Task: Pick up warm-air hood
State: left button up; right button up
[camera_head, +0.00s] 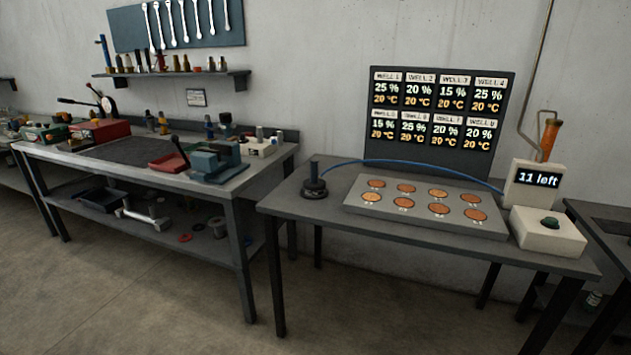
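The warm-air hood appears to be the small dark piece (314,187) with a round flared base and an upright handle, standing at the left end of the right-hand table (285,205). A thin blue hose (420,166) arcs from beside it across the back of the table to the right. A light grey plate (355,206) with several round copper-coloured wells lies to the right of the dark piece, apart from it. Neither of my grippers shows in this view.
A black board (438,118) with well readings stands behind the plate. A display reading "11 left" (537,180) and a white box with a green button (548,232) stand at the right end. A cluttered workbench (140,178) is at left. Open floor lies in front.

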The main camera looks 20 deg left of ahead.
aim_at(314, 187)
jog(key=i+j+z, duration=0.1)
jog(key=i+j, duration=0.3)
jog(key=i+j+z, duration=0.15)
jog(key=i+j, duration=0.25)
jog(key=j, duration=0.25)
